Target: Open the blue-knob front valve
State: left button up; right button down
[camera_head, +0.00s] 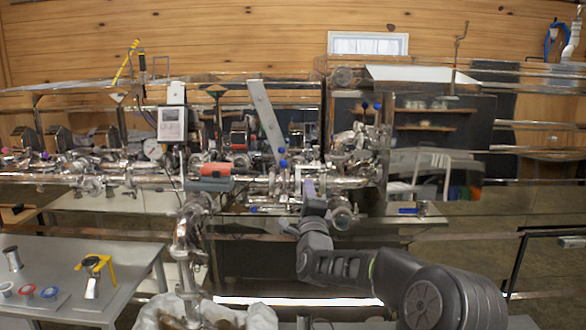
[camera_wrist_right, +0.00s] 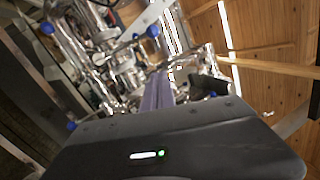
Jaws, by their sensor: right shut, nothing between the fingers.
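Several blue knobs show on the steel pipework of the evaporator. Two blue knobs (camera_head: 282,158) sit one above the other near the middle, just left of and above my right gripper. A blue-ended lever (camera_head: 254,209) lies lower left, and another blue handle (camera_head: 408,210) lies to the right. I cannot tell which is the front valve. My right gripper (camera_head: 309,188) points up at the pipework, its fingers shut and empty. In the right wrist view its purple fingers (camera_wrist_right: 158,92) are together, with a blue knob (camera_wrist_right: 153,31) beyond them and another (camera_wrist_right: 47,28) at upper left. My left gripper is out of view.
Steel pipes (camera_head: 340,182) and valves crowd around my right gripper. A red-and-grey box (camera_head: 209,176) is left of it. A grey table (camera_head: 130,250) with a yellow-handled tool (camera_head: 97,268) stands at lower left. Open floor (camera_head: 460,255) shows at right.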

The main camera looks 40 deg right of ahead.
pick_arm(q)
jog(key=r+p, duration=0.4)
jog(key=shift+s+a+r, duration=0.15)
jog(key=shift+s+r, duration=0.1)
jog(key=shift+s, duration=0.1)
pick_arm(e)
jog(key=w+r, duration=0.2)
jog(key=w, duration=0.5)
jog(key=shift+d+r, duration=0.3)
jog(key=shift+r, duration=0.05)
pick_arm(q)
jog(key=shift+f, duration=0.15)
pick_arm(e)
jog(key=shift+w+a, duration=0.1)
jog(key=shift+a, duration=0.05)
pick_arm(q)
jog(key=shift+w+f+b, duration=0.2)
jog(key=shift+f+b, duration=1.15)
jog(key=shift+b, duration=0.15)
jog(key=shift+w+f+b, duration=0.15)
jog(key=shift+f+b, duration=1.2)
jog(key=shift+b, duration=0.15)
pick_arm(e)
jog(key=w+a+f+n, duration=0.8)
jog(key=w+n, duration=0.2)
jog(key=n, duration=0.6)
jog(key=shift+w+a+g, duration=0.3)
jog(key=shift+g, duration=0.1)
jog(key=shift+f, duration=0.1)
